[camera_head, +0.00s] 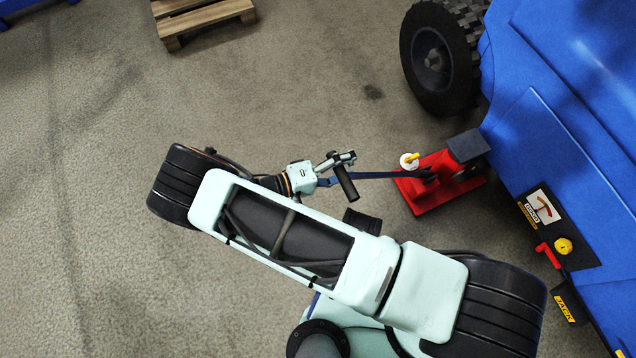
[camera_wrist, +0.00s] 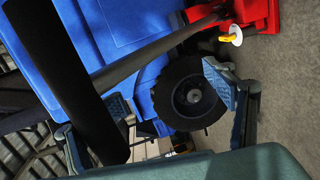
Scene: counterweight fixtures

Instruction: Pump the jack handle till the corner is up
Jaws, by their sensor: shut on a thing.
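A red jack (camera_head: 450,192) sits on the floor beside a blue machine (camera_head: 545,130), with a black pad on top near the machine's side. A long dark handle bar (camera_head: 375,175) runs left from the jack, roughly level in the head view, and ends in a black crosswise grip (camera_head: 347,183). My gripper (camera_head: 340,160) is shut on this grip. In the wrist view the grip (camera_wrist: 65,75) is large at the left, and the bar (camera_wrist: 155,55) runs up to the red jack (camera_wrist: 258,14). The gap under the machine's corner is hard to judge.
A black wheel (camera_head: 435,60) stands beyond the jack. A white disc with a yellow knob (camera_head: 409,160) is on the jack. The machine's side has a gauge (camera_head: 541,207), a yellow knob (camera_head: 563,246) and a red lever (camera_head: 548,255). A pallet (camera_head: 203,18) lies far off; floor left is clear.

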